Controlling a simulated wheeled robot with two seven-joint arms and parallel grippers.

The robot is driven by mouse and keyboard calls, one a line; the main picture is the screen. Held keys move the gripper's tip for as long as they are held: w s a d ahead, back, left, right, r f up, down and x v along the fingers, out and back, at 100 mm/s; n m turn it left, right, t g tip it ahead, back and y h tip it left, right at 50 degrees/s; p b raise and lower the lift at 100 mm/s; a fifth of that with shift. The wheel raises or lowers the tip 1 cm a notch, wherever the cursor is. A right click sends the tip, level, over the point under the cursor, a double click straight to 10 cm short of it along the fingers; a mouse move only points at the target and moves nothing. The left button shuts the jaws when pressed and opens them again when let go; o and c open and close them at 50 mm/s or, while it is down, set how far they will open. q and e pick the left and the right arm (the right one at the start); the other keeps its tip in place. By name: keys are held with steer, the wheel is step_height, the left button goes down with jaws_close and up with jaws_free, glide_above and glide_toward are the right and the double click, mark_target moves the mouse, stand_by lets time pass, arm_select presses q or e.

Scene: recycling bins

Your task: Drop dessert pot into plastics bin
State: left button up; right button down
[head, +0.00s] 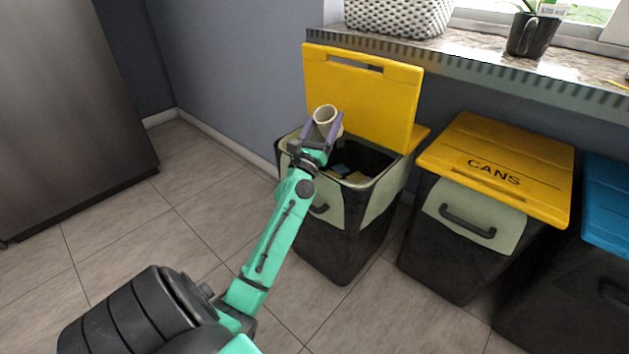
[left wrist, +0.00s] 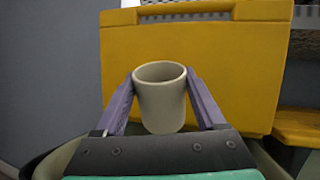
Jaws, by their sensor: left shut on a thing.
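The dessert pot (head: 325,114) is a small cream cup, held upright or slightly tilted. My left gripper (head: 327,122) is shut on it, with a purple finger on each side; the left wrist view shows the pot (left wrist: 160,98) between the fingers. The pot is above the open bin (head: 335,225), in front of its raised yellow lid (head: 362,97). The bin is black with a pale green rim, and its label is not visible. Some blue and yellow items lie inside. My right gripper is not in view.
A closed bin marked CANS (head: 495,165) with a yellow lid stands to the right. A blue-lidded bin (head: 607,205) is at the right edge. A counter (head: 480,62) with a white basket (head: 398,16) and a dark plant mug (head: 533,36) runs behind. The tiled floor at left is clear.

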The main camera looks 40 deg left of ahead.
arm_select(q)
steer(key=o, duration=1.3)
steer(key=b+v, duration=0.1)
steer(key=v, duration=0.7)
steer(key=shift+s+f+b, duration=0.15)
steer(key=shift+f+b, duration=0.15)
steer(key=shift+f, duration=0.05)
steer(key=b+v, duration=0.1)
steer(key=v, duration=0.5)
steer(key=shift+r, duration=0.2)
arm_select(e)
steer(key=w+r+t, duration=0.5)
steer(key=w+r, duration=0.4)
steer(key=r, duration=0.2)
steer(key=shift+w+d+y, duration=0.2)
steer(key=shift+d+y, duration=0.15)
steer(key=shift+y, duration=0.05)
arm_select(q)
steer(key=shift+s, duration=0.1)
